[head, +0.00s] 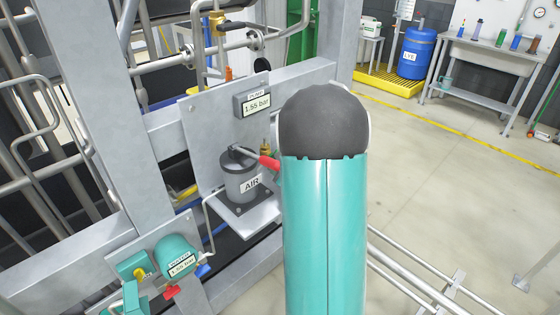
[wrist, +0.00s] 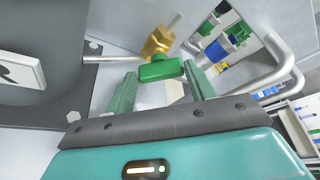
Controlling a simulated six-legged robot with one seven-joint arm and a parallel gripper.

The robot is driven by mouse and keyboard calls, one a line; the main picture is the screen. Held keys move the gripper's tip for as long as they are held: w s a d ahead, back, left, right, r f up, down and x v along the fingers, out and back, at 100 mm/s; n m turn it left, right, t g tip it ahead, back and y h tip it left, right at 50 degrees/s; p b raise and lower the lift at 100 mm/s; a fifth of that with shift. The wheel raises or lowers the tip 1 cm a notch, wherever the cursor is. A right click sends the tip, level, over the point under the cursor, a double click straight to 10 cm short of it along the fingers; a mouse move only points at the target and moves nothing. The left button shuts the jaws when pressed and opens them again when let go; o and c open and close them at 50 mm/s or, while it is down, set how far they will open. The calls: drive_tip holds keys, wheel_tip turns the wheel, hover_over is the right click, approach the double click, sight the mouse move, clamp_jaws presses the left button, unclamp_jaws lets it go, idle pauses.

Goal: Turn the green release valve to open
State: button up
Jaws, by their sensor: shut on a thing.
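The green release valve handle (wrist: 160,71) sits on a brass fitting (wrist: 157,42) in the wrist view. It is a short green bar lying across the end of the fitting. My gripper (wrist: 161,78) has one finger at each end of this bar and is shut on it. In the head view the brass fitting (head: 266,147) shows beside the grey AIR cylinder (head: 240,182). My teal arm hides my gripper and most of the valve there. A display (head: 256,106) above reads 1.55 bar.
A lever with a red grip (head: 268,162) extends from the AIR cylinder toward my arm. The grey back plate (head: 205,135) and frame beams stand close behind. A teal water unit (head: 175,258) is at lower left. Open floor (head: 430,180) lies to the right.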

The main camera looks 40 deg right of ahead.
drive_tip(key=n, duration=0.1)
drive_tip(key=n+t+h, duration=0.1)
drive_tip(key=n, duration=0.1)
drive_tip(key=shift+a+f+n+h, duration=0.25)
drive_tip(key=shift+f+n+h, duration=0.05)
drive_tip(key=shift+f, duration=0.05)
drive_tip(key=n, duration=0.1)
drive_tip(key=n+t+h, duration=0.1)
drive_tip(key=n, duration=0.1)
drive_tip(key=shift+f+t, duration=0.2)
drive_tip(key=shift+t, duration=0.1)
drive_tip(key=shift+n, duration=0.4)
drive_tip(key=o, duration=1)
drive_tip(key=shift+s, duration=0.2)
